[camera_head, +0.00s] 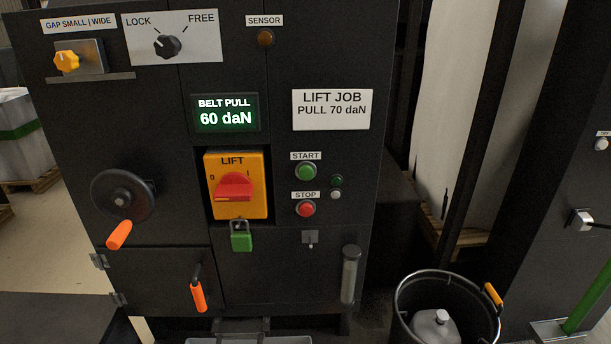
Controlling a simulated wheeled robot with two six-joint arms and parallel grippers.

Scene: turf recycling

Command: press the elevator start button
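The green START button (306,171) sits on the dark control panel (275,270), under a white START label. The red STOP button (306,208) is right below it. To their left is the yellow LIFT switch plate (258,206) with a red rotary handle (233,187) between the marks 0 and I. A green padlock (241,240) hangs at the lower edge of this switch; I cannot tell if it is locked. Neither of my grippers is in view.
A green display (225,113) reads BELT PULL 60 daN, and a sign (332,110) reads LIFT JOB PULL 70 daN. A handwheel (123,194) and orange-handled lever (198,294) stick out at left. A black bucket (402,300) stands at lower right.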

